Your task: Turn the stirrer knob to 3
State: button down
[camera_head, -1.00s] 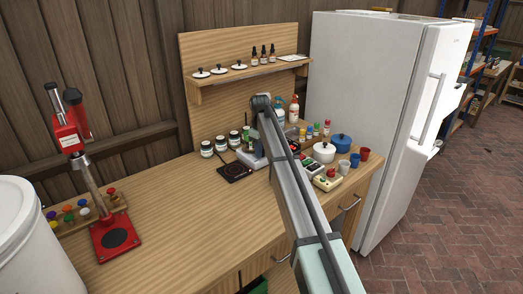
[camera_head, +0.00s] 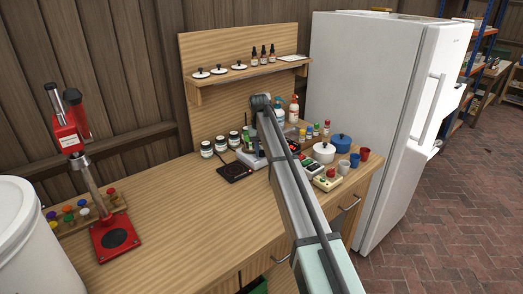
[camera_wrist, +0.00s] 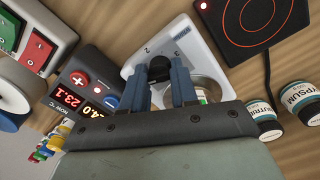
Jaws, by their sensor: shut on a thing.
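In the head view the stirrer (camera_head: 247,158) is partly hidden behind my arm.
A black hot plate with a red ring (camera_wrist: 258,18) lies beside the stirrer. A controller with red digits (camera_wrist: 83,85) is on the other side. Labelled jars (camera_wrist: 297,97) stand close by. The bench's left middle (camera_head: 180,215) is clear.

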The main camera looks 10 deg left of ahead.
jog(key=shift+a, duration=0.1)
dwell(0.4)
jog(key=c, duration=0.9)
grip_release()
notch_tip(320, 180, up, 14)
jog(key=shift+a, duration=0.25)
jog(key=shift+s+f, duration=0.1)
